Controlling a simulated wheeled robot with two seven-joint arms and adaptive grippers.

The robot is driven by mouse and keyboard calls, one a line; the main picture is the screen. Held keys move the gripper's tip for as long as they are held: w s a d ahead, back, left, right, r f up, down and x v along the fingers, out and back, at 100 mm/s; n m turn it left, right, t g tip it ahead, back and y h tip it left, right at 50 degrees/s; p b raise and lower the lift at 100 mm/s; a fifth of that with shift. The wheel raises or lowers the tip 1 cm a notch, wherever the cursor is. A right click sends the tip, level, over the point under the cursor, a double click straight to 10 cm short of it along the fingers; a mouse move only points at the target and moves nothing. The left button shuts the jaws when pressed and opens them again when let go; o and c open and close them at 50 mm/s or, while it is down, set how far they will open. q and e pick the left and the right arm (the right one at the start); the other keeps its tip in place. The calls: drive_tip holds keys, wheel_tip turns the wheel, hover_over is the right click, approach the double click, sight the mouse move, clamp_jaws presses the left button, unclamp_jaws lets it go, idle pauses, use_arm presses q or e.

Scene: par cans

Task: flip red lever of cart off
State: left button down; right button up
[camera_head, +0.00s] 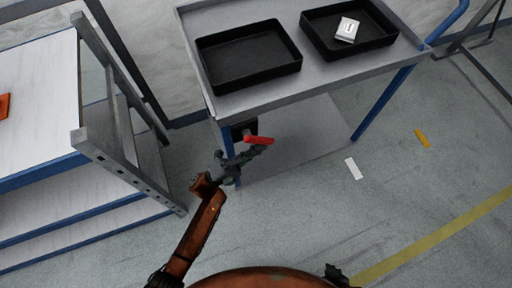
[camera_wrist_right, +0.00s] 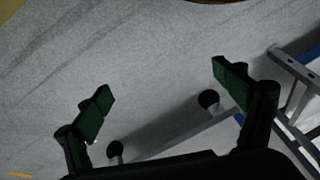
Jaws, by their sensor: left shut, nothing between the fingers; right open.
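The red lever (camera_head: 258,139) sticks out to the right from a dark box (camera_head: 244,127) at the near left corner of the grey cart (camera_head: 300,86), below its top. My left gripper (camera_head: 264,151) is shut and empty, just below the lever in the head view. I cannot tell whether it touches the lever. Part of the lever's mount is hidden behind the gripper and lever. My right gripper (camera_wrist_right: 162,84) is open and empty in the right wrist view, with grey floor beyond its fingers.
Two black trays stand on the cart, a left one (camera_head: 213,46) and a right one (camera_head: 390,38) holding a small white box (camera_head: 347,29). A grey and blue shelf rack (camera_head: 126,156) stands close on the left. The floor to the right is mostly clear.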

idle(0.5)
use_arm(q)
drive_tip(key=d+f+v, duration=0.1)
drive_tip(key=f+v, duration=0.1)
drive_tip(key=v, duration=1.1)
drive_tip(key=shift+w+f, duration=0.2)
drive_tip(key=shift+f, duration=0.1)
use_arm(e)
drive_tip(key=shift+w+a+f, duration=0.2)
drive_tip(key=shift+a+f, duration=0.15)
